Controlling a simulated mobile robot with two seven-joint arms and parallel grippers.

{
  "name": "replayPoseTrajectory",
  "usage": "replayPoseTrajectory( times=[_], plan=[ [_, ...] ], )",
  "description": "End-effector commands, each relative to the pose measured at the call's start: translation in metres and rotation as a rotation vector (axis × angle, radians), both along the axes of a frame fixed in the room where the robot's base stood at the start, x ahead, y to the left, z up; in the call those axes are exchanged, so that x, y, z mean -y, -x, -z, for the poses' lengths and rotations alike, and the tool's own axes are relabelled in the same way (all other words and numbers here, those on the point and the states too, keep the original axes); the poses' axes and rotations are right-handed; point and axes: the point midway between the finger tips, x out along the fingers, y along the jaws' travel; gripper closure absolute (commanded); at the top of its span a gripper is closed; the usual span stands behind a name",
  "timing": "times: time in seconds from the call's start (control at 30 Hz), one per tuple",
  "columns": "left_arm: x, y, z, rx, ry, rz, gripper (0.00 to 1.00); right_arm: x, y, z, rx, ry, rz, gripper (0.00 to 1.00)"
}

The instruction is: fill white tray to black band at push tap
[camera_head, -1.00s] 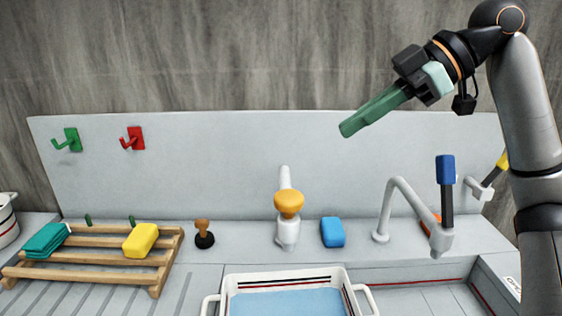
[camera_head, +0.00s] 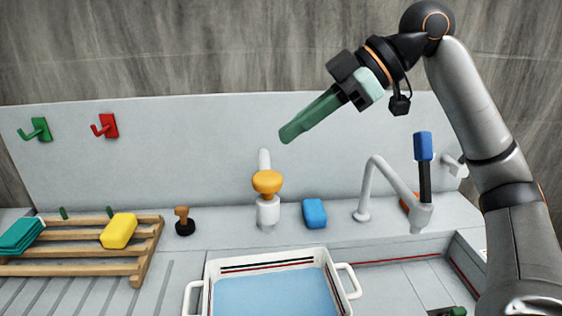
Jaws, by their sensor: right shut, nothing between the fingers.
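The white tray (camera_head: 345,267) sits at the bottom centre, below the push tap, with blue water in it. A black band and a red line run along its inner far wall; the water surface looks below them there. The push tap (camera_head: 268,210) is white with an orange knob (camera_head: 268,182) on top and stands behind the tray. My right gripper (camera_head: 287,136) has green fingers, is shut and empty, and hangs in the air above and slightly right of the orange knob, apart from it. My left gripper is not in view.
A wooden rack (camera_head: 84,268) at left holds a yellow sponge (camera_head: 118,231) and teal cloths (camera_head: 20,236). A brown-handled stopper (camera_head: 184,222) and a blue sponge (camera_head: 314,213) flank the tap. A grey faucet with a blue-topped lever (camera_head: 423,146) stands right.

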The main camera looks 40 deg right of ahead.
Motion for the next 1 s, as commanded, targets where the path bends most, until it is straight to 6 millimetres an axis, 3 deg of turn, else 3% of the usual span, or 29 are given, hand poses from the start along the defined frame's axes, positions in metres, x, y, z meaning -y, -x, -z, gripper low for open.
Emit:
replayPoseTrajectory(
  times=[0.13,0.3,0.83,1.0],
  plan=[
    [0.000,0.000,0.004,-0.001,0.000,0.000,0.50,-0.018,-0.013,0.023,-0.003,0.000,-0.001,1.00],
    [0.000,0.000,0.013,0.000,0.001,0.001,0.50,-0.015,-0.015,0.047,-0.003,0.002,0.003,1.00],
    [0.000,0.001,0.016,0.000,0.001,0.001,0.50,-0.015,-0.017,0.056,-0.001,0.001,0.000,1.00],
    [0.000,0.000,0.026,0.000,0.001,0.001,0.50,-0.015,-0.017,0.072,-0.002,0.000,0.001,1.00]
  ],
)
